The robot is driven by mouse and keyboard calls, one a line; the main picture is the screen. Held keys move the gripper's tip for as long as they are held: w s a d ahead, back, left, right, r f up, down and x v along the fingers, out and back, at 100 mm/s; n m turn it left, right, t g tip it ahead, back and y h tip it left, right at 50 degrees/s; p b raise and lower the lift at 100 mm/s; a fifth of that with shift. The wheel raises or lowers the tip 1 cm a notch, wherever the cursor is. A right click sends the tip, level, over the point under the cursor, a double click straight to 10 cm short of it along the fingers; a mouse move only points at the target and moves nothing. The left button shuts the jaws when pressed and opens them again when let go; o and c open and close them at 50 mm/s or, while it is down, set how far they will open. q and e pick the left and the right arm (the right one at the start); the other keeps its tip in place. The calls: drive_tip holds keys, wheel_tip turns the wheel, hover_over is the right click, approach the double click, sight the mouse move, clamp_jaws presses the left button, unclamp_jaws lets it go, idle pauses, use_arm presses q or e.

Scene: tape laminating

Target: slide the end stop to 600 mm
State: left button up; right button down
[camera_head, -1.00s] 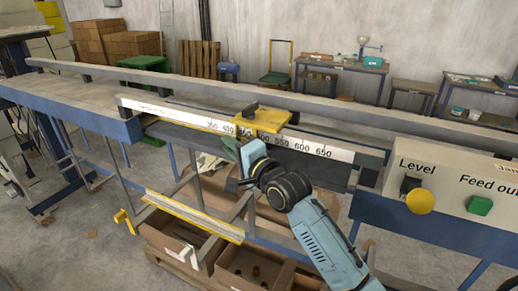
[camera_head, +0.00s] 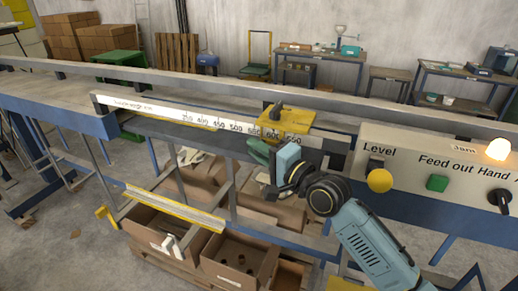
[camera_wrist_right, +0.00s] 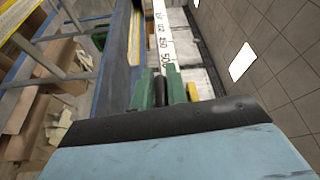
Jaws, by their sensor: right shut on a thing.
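The end stop (camera_head: 296,119) is a yellow block with a black knob on top. It sits on the white ruler (camera_head: 150,106), over the 550 to 650 stretch of the scale; I cannot read its exact mark. My right gripper (camera_head: 258,152) is at the front lower side of the stop, below the ruler. In the right wrist view, its green fingers (camera_wrist_right: 161,90) are closed around a dark round handle (camera_wrist_right: 160,84). A yellow bit of the stop (camera_wrist_right: 193,92) shows beside the right finger. My left gripper is not in view.
Open cardboard boxes (camera_head: 238,262) stand below. The ruler's left part is clear.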

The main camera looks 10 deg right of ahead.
drive_tip(key=c, duration=1.5)
unclamp_jaws()
drive_tip(key=shift+d+r, duration=0.1)
drive_tip(key=shift+r, duration=0.2)
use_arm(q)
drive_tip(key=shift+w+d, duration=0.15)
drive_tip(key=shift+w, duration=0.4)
use_arm(e)
drive_tip(key=shift+o, duration=0.2)
drive_tip(key=shift+s+f, duration=0.15)
drive_tip(key=shift+f, duration=0.05)
